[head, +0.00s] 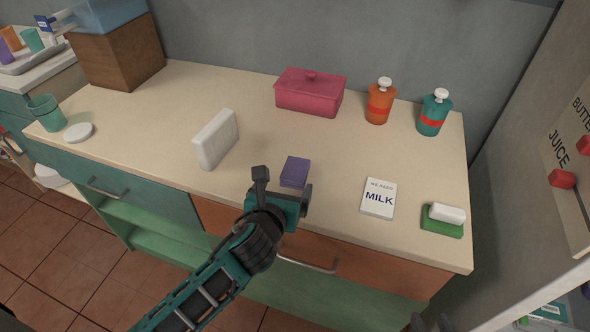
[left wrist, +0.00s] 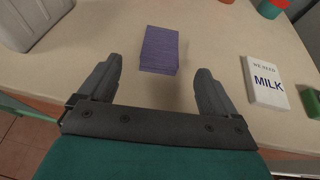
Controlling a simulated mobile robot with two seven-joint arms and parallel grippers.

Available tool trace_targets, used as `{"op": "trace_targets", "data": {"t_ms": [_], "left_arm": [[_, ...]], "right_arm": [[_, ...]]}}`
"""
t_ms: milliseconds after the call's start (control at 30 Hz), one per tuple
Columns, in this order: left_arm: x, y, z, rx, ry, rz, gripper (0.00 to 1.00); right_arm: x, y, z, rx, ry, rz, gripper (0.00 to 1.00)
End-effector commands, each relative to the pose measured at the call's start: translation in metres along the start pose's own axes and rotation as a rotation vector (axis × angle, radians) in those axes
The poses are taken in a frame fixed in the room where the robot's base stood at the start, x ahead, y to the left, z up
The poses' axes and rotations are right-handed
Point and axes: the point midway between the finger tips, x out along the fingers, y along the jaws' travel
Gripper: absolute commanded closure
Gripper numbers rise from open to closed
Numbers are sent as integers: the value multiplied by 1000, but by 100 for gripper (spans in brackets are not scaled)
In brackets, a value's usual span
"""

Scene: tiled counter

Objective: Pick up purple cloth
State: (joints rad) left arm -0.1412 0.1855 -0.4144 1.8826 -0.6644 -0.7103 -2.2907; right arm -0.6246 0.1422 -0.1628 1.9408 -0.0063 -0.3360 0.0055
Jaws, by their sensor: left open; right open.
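The purple cloth (head: 295,172) is a small folded block lying on the counter near its front edge. It also shows in the left wrist view (left wrist: 159,50), just beyond and between my fingertips. My left gripper (head: 283,180) is over the counter's front edge, close in front of the cloth. In the left wrist view its two fingers (left wrist: 155,78) are spread apart with nothing held between them. The cloth looks apart from both fingers. My right gripper does not show clearly in either view.
A white block (head: 214,139) stands left of the cloth. A milk note (head: 379,198) and a green sponge holder (head: 442,221) lie to the right. A pink box (head: 309,92), an orange dispenser (head: 380,102) and a teal dispenser (head: 434,114) stand behind. The counter around the cloth is clear.

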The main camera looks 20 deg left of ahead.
Motion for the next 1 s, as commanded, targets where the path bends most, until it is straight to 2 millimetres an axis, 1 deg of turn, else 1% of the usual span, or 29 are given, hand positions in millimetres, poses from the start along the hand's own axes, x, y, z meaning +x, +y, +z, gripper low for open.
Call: {"op": "trace_targets", "data": {"t_ms": [33,100,200,367,467,600,700,833,1000], "left_arm": [[10,0,1,-2,-1,1,8],[19,0,0,-1,0,1,8],[27,0,1,-2,0,0,8],[35,0,0,-4,-1,-1,8],[45,-2,0,-4,0,0,8],[64,-4,0,-5,0,-1,8],[75,-2,0,-3,0,0,8],[82,-3,-1,-3,1,0,8],[83,-2,-1,-3,0,-1,8]], "right_arm": [[0,0,0,-1,-1,0,57],[0,0,0,-1,-1,0,57],[0,0,0,-1,-1,0,57],[0,0,1,-1,-2,0,57],[0,0,1,-1,-2,0,57],[0,0,1,-1,-2,0,57],[0,0,1,-1,-2,0,57],[0,0,1,-1,-2,0,57],[0,0,1,-1,-2,0,57]]}}
